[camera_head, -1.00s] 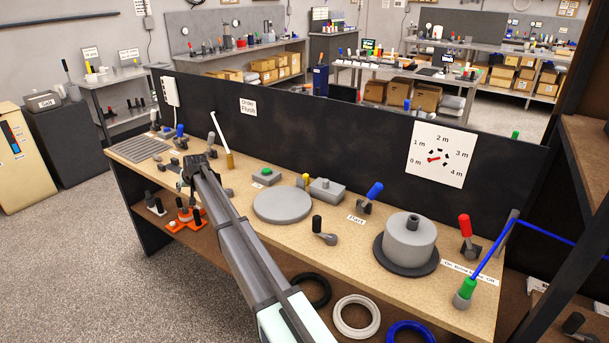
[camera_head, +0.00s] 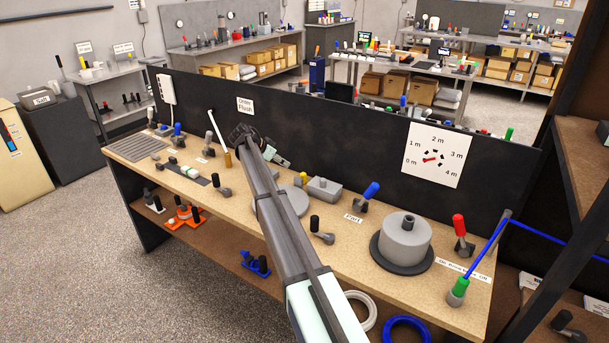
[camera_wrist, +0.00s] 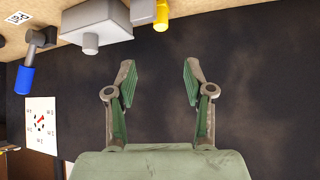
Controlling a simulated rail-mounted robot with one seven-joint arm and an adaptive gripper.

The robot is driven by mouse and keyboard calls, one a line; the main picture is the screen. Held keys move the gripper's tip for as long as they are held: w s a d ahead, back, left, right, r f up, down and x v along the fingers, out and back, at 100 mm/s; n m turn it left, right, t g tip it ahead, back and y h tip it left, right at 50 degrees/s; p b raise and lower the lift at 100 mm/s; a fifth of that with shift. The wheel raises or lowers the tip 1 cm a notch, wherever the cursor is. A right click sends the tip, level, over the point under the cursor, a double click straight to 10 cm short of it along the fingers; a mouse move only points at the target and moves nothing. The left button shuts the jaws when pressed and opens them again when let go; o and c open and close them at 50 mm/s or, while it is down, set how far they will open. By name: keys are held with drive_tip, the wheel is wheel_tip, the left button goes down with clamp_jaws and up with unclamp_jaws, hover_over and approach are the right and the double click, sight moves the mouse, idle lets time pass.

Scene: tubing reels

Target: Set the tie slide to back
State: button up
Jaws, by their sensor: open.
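A low dark strip with a pale green-white block (camera_head: 190,172) lies on the left part of the bench. It looks like a slide, but I cannot read a label that names it the tie slide. My gripper (camera_head: 278,157) is raised near the dark back panel, to the right of that strip and apart from it. In the wrist view my gripper (camera_wrist: 158,85) is open, with nothing between its green-padded fingers. The strip does not show in the wrist view.
A grey box (camera_head: 323,189), a blue-handled lever (camera_head: 370,191) and a grey reel (camera_head: 407,236) are farther right. The dark panel (camera_wrist: 260,90) fills much of the wrist view.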

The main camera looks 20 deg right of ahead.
sight(301, 174)
drive_tip(key=p+x, duration=0.6)
drive_tip(key=x, duration=1)
drive_tip(key=shift+w+d+f, duration=0.1)
drive_tip(key=shift+d+f, duration=0.1)
drive_tip(key=shift+d, duration=0.05)
clamp_jaws()
